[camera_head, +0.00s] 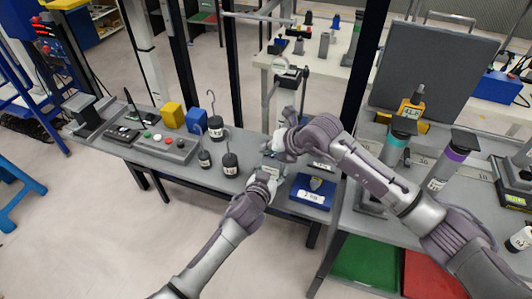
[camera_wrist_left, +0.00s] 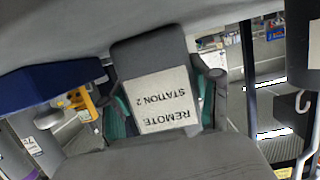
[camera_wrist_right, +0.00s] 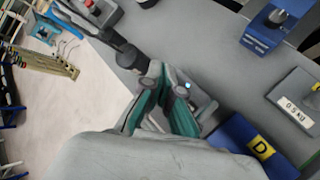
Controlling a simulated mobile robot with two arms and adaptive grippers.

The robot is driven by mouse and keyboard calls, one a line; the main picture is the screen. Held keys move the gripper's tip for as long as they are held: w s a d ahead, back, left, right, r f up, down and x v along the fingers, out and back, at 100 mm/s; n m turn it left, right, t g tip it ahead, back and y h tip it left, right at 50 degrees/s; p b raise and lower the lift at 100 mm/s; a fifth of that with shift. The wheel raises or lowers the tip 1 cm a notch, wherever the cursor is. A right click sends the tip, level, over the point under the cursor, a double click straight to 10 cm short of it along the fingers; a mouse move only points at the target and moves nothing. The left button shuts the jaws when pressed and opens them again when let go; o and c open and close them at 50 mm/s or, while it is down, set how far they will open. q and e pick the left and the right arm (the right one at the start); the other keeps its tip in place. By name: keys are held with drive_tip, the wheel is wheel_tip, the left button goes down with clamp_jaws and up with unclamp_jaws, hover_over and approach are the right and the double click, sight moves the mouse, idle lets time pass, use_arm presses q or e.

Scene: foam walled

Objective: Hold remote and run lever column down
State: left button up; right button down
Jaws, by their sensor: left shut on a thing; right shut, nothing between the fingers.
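My left gripper (camera_head: 270,172) is shut on the remote, a dark grey box whose white label reads "REMOTE STATION 2" (camera_wrist_left: 160,100) in the left wrist view. The remote is held between the two fingers above the bench; in the head view it is small and partly hidden by the grippers. My right gripper (camera_head: 274,149) is shut and empty, just above the left one. In the right wrist view its fingertips (camera_wrist_right: 166,82) meet close beside a grey part with a small green light (camera_wrist_right: 188,85). I cannot tell whether they touch it. I cannot identify the lever column with certainty.
Hooked weights (camera_head: 230,162), a control box with coloured buttons (camera_head: 166,146) and yellow (camera_head: 172,115) and blue blocks stand left on the bench. A blue-based block (camera_head: 312,192) sits right of my grippers. A second bench (camera_head: 360,225) with tall cylinders is under my right arm.

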sight(268, 156)
drive_tip(key=shift+r, duration=0.7)
drive_tip(key=shift+r, duration=2.5)
use_arm(q)
drive_tip(key=o, duration=1.3)
